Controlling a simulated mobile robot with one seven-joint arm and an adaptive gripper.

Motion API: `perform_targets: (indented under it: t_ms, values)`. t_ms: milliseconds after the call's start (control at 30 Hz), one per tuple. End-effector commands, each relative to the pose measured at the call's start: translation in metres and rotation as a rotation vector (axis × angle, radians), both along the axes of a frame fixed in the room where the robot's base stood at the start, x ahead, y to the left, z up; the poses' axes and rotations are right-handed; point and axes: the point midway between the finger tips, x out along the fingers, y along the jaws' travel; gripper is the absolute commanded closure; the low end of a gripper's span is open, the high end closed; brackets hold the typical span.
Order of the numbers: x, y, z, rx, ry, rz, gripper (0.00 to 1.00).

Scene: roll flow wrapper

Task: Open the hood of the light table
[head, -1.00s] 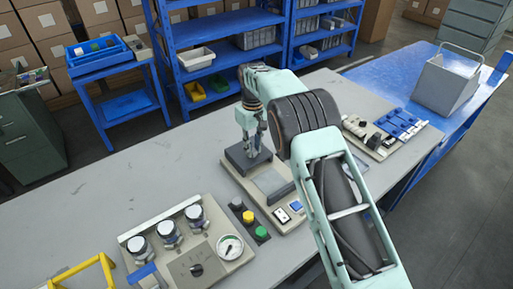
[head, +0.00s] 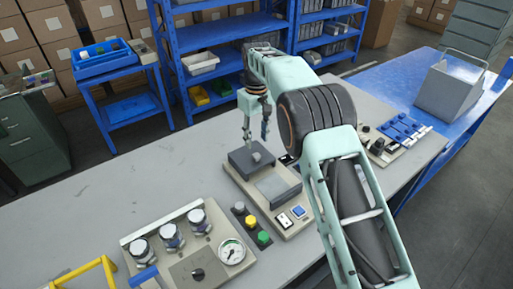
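The light table is probably the beige unit (head: 298,228) in the middle of the bench, with a grey panel (head: 279,187) and switches at its front. A dark flat block (head: 240,165), seemingly its hood, lies flat at the back of the unit. A small round grey knob (head: 257,157) stands on top of the block. My gripper (head: 256,138) points down just above the knob with its fingers apart and nothing between them. The fingertips look clear of the knob, though the exact gap is hard to tell.
A button strip (head: 250,226) and a gauge panel (head: 190,245) with several knobs stand left of the unit. A yellow handle (head: 88,270) is at the front left. The bench's left back is clear.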

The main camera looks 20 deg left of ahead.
Motion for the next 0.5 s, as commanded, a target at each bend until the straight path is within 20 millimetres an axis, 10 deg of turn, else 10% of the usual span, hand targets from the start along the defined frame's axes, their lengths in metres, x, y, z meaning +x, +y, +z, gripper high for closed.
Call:
perform_targets:
  t_ms: [500]
  values:
    - [0.0, 0.0, 0.052, 0.0, 0.0, -0.002, 0.64]
